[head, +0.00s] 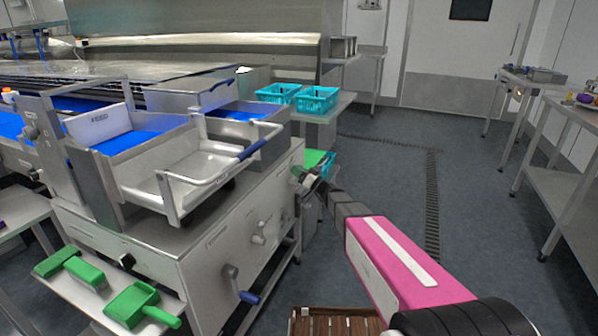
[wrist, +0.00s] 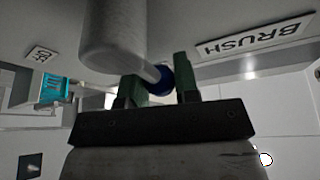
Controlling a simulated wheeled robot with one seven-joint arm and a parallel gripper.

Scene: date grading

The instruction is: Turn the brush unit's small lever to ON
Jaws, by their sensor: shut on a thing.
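The brush unit's small lever shows in the wrist view as a short grey rod with a blue knob (wrist: 168,80), coming out of a thick grey cylinder (wrist: 112,35). My gripper (wrist: 160,76) has its green fingertips on either side of the knob and is shut on it. The BRUSH label (wrist: 255,38) is upside down beside it, on the panel. A smaller label (wrist: 40,54) at the left is too small to read surely. In the head view my gripper (head: 308,178) is at the right end of the machine's front panel (head: 225,262); the lever is hidden there.
A crank with a blue handle (head: 248,297) and another grey handle (head: 258,238) stick out of the same panel. A metal tray with a blue-gripped rail (head: 205,165) sits above.

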